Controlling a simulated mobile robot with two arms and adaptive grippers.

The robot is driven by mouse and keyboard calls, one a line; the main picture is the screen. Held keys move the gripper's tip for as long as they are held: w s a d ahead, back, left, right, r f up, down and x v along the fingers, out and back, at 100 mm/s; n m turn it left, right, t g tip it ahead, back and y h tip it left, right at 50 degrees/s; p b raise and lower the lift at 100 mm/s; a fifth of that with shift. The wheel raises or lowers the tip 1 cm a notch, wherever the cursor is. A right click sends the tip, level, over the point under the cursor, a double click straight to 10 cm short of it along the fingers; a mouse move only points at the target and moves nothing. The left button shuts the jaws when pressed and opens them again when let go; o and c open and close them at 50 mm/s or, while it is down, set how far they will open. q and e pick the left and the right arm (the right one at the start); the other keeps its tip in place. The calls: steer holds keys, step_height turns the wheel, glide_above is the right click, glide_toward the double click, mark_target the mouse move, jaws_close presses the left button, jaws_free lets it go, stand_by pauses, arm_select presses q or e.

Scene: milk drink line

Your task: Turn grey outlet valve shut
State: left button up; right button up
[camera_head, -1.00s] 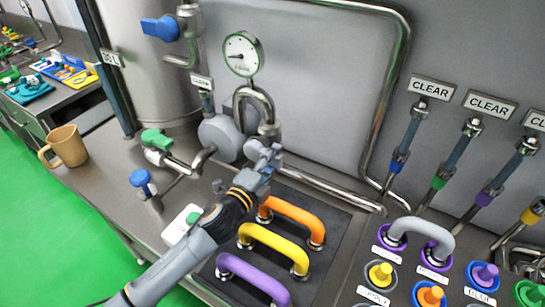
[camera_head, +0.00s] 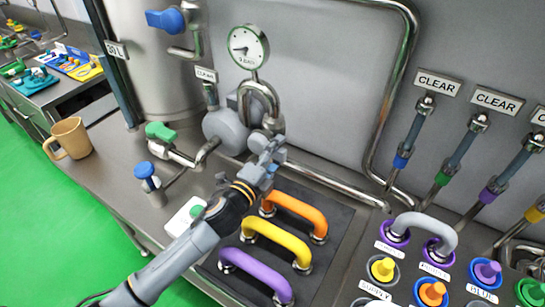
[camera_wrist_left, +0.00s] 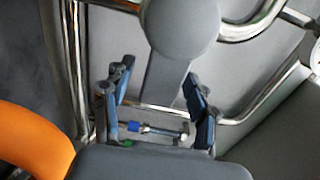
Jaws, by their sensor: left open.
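The grey outlet valve shows in the left wrist view as a round grey hub (camera_wrist_left: 180,22) with a flat grey lever (camera_wrist_left: 163,82) running down from it. My left gripper (camera_wrist_left: 156,78) is open, with one finger on each side of the lever. Gaps show between the lever and both fingers. In the head view my left gripper (camera_head: 270,147) is at the pipework just right of the grey pump body (camera_head: 223,128), and it largely hides the valve. My right gripper is in neither view.
Orange (camera_head: 296,211), yellow (camera_head: 275,240) and purple (camera_head: 256,272) handles stand below the gripper on a dark panel. A steel pipe (camera_head: 330,185) runs along the wall to the right. A green valve (camera_head: 160,131), a blue valve (camera_head: 145,171) and a mug (camera_head: 70,138) are left.

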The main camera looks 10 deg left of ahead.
arm_select(q)
steer(key=v, duration=1.2)
steer(key=shift+f, duration=0.1)
